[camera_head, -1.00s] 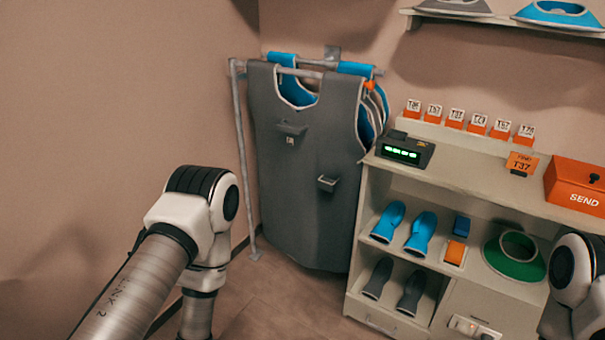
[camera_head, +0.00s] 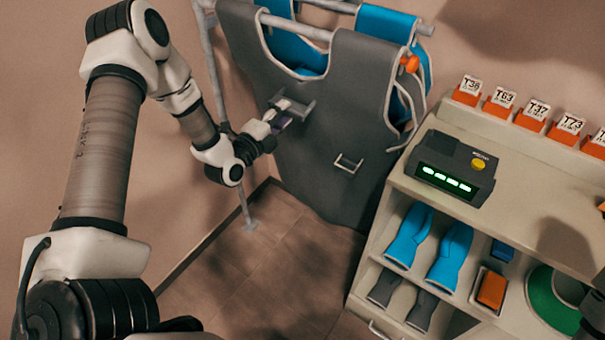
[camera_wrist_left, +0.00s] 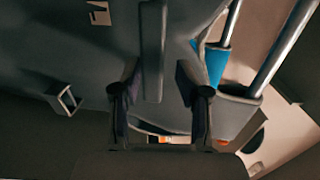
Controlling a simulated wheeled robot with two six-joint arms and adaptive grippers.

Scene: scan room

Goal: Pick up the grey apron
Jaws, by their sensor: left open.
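The grey apron (camera_head: 332,120) hangs from the metal rack in front of blue aprons. It has two bracket-like handles on its front, one upper left (camera_head: 301,107) and one lower right (camera_head: 349,163). My left gripper (camera_head: 280,119) is open at the upper-left handle. In the left wrist view, the grey apron (camera_wrist_left: 230,115) spans much of the picture, and the handle bar (camera_wrist_left: 152,50) appears between the open fingers (camera_wrist_left: 160,97). I cannot tell whether the fingers touch it. The other handle (camera_wrist_left: 66,100) is at left. My right gripper is out of view.
The rack's post (camera_head: 226,125) stands left of the apron. At right, a cabinet (camera_head: 430,200) carries a display box (camera_head: 456,170) and several orange tag holders (camera_head: 531,118). Its shelves hold blue gloves (camera_head: 450,255) and a green collar (camera_head: 553,303). Floor (camera_head: 285,265) is clear before the apron.

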